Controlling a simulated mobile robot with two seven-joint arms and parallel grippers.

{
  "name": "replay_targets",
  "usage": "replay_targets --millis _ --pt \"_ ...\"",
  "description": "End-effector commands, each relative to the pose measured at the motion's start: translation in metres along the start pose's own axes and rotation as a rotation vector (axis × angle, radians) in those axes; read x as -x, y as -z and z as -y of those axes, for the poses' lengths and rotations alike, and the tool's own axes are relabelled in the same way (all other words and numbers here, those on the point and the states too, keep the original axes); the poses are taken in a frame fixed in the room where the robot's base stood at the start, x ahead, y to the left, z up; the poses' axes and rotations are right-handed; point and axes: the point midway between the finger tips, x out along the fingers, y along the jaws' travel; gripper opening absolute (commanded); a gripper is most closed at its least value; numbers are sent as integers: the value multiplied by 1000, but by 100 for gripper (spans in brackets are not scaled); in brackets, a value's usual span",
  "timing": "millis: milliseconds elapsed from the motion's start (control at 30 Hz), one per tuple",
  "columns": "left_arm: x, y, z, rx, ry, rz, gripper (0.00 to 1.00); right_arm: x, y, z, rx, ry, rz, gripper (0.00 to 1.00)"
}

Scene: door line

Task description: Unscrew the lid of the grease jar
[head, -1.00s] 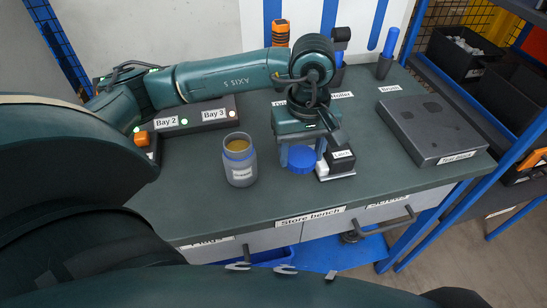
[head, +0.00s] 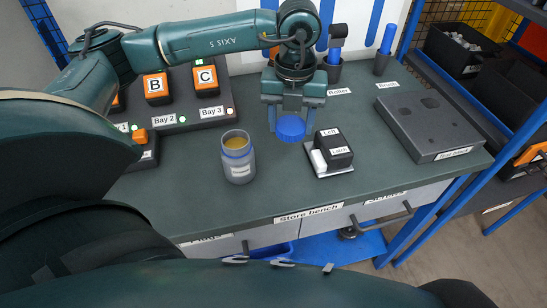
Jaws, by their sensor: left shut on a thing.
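The grease jar (head: 238,160) stands upright and uncovered on the bench, with yellow-brown grease showing in its mouth and a blue band below the rim. The blue lid (head: 291,127) is off the jar, to its right and farther back. My left gripper (head: 290,118) points down with its two fingers on either side of the lid and is shut on it. Whether the lid touches the bench is hard to tell. My right gripper is not in the head view.
A black block labelled Left Latch (head: 334,149) sits right of the lid. A grey slotted block (head: 432,124) lies farther right. Bays with orange units B (head: 156,86) and C (head: 205,79) stand back left. Bare bench top (head: 285,190) lies in front of the jar and latch.

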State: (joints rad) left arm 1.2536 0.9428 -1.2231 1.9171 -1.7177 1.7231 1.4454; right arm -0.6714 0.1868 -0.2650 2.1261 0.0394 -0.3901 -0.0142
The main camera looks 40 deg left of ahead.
Motion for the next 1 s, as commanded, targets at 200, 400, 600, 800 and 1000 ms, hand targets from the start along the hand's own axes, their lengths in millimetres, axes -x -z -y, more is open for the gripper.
replay_targets --millis 200,400,600,800,1000 --pt "7 -8 -5 497 6 0 26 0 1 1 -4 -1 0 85" --pt "8 -11 -7 717 7 -5 26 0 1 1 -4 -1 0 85" --pt "-23 -11 -7 751 3 -6 26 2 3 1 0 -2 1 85" --pt "-50 -11 -6 749 6 -6 26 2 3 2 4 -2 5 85" --pt "-68 -10 -6 747 5 -5 26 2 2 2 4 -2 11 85"
